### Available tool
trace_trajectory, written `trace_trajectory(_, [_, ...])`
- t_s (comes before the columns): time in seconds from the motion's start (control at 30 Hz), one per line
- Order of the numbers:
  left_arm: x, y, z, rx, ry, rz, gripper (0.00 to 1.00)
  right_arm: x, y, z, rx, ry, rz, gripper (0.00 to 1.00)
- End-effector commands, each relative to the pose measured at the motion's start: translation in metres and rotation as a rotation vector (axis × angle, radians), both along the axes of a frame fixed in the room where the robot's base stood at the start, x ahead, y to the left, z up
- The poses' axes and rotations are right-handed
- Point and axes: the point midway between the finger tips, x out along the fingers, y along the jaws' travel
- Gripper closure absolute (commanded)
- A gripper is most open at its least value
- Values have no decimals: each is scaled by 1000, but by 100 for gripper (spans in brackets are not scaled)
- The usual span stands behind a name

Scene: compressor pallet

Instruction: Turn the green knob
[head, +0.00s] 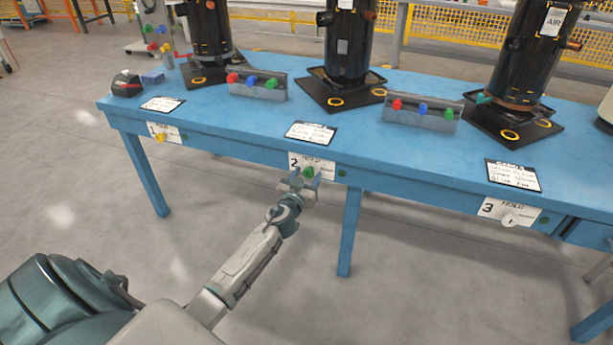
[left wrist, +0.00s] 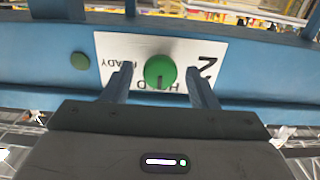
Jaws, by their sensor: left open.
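The green knob (head: 308,172) sits on a white plate (head: 297,160) marked 2 on the front edge of the blue table. In the left wrist view the green knob (left wrist: 160,72) shows large, with a dark pointer line at its lower side. My left gripper (head: 299,180) is at the knob. In the left wrist view its two fingers (left wrist: 160,85) are open, one on each side of the knob, with a visible gap to both. Contact cannot be seen. The plate (left wrist: 130,52) appears upside down there. My right gripper is not in view.
A yellow knob (head: 159,138) is at station 1 and a white knob (head: 509,220) at station 3. A small green button (head: 342,172) is right of the green knob. Black compressors (head: 348,45) and trays of coloured caps (head: 257,85) stand on the blue table (head: 240,125).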

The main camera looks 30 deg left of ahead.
Motion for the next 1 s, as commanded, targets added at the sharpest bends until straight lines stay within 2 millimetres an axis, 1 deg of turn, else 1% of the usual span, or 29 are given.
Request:
trace_trajectory(0.17, [0, 0, 0, 0, 0, 0, 47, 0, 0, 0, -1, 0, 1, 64])
trace_trajectory(0.2, [0, 0, 0, 0, 0, 0, 51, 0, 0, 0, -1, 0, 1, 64])
trace_trajectory(0.27, [0, 0, 0, 0, 0, 0, 63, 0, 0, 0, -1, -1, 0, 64])
trace_trajectory(0.3, [0, 0, 0, 0, 0, 0, 71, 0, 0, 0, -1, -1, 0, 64])
trace_trajectory(0.37, [0, 0, 0, 0, 0, 0, 83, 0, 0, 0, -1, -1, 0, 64])
trace_trajectory(0.4, [0, 0, 0, 0, 0, 0, 90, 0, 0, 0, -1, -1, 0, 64])
trace_trajectory(0.6, [0, 0, 0, 8, 2, 0, 90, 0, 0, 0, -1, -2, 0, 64])
trace_trajectory(0.77, [0, 0, 0, 48, 11, 0, 90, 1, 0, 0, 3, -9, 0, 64])
trace_trajectory(0.93, [0, -1, -1, 142, 34, 0, 90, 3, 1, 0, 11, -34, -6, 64])
trace_trajectory(1.0, [0, -1, -1, 194, 47, 0, 90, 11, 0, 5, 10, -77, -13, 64])
